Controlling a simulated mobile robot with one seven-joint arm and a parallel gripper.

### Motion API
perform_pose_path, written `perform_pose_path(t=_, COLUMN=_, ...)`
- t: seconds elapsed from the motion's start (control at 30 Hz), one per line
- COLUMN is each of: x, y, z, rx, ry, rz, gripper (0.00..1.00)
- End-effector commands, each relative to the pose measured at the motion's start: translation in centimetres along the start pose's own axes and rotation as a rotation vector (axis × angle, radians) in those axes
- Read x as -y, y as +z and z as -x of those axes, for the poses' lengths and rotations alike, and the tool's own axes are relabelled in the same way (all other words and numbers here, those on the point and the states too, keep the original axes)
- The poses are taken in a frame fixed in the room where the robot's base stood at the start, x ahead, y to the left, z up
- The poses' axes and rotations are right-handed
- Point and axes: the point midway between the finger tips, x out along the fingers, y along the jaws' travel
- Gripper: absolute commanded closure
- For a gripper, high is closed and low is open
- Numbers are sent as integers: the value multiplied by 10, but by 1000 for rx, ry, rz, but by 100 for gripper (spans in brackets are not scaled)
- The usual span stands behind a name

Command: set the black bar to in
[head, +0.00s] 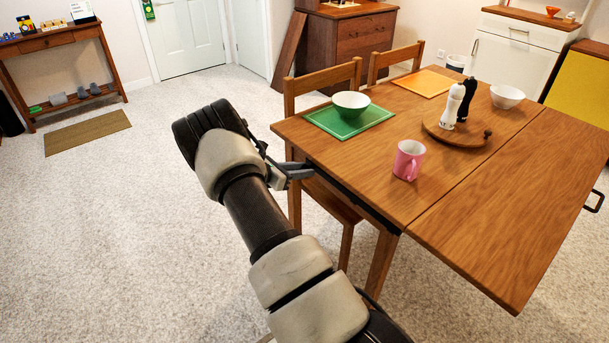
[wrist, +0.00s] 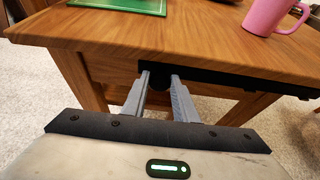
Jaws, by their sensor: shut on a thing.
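A black bar (wrist: 250,79) runs under the edge of the wooden table (wrist: 130,45) in the wrist view. It also shows in the head view (head: 366,207), below the near left edge of the tabletop. My gripper (wrist: 160,77) is at the table's edge, just under the top, with its two grey fingers on either side of a dark end of the bar. It is shut on that end. In the head view my gripper (head: 308,172) reaches in from the left, and its grip is too small to make out.
On the table are a pink mug (head: 408,160), a green mat (head: 326,123) with a bowl (head: 351,104), and a round board (head: 440,136) with two mills. Wooden chairs (head: 320,80) stand along the left side. Open carpet (head: 110,230) lies to the left.

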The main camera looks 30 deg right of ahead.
Motion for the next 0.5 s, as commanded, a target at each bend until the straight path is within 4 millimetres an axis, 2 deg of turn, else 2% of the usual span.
perform_pose_path(t=0.47, x=-5, y=1, z=1, rx=0, ry=10, rz=0, gripper=100)
perform_pose_path(t=0.5, x=-5, y=1, z=2, rx=0, ry=11, rz=0, gripper=71)
